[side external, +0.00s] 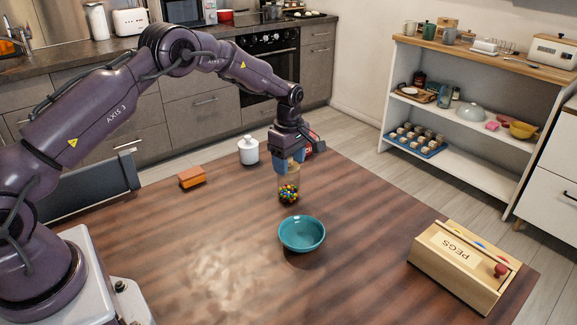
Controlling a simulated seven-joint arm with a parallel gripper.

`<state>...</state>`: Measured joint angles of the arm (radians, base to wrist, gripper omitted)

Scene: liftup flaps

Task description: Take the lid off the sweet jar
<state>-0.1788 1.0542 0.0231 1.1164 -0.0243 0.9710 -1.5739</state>
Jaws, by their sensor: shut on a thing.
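The sweet jar (288,192) is a clear jar with colourful sweets in its lower part. It stands upright on the wooden table, behind the teal bowl. My gripper (289,165) points down at the top of the jar, its blue fingers shut on the lid. The lid itself is mostly hidden by the fingers. I cannot tell whether the lid is still seated on the jar.
A teal bowl (302,234) sits just in front of the jar. A white lidded pot (248,150) and an orange block (192,177) stand to the left. A wooden pegs box (464,265) is at the right. The table's (215,260) front left is clear.

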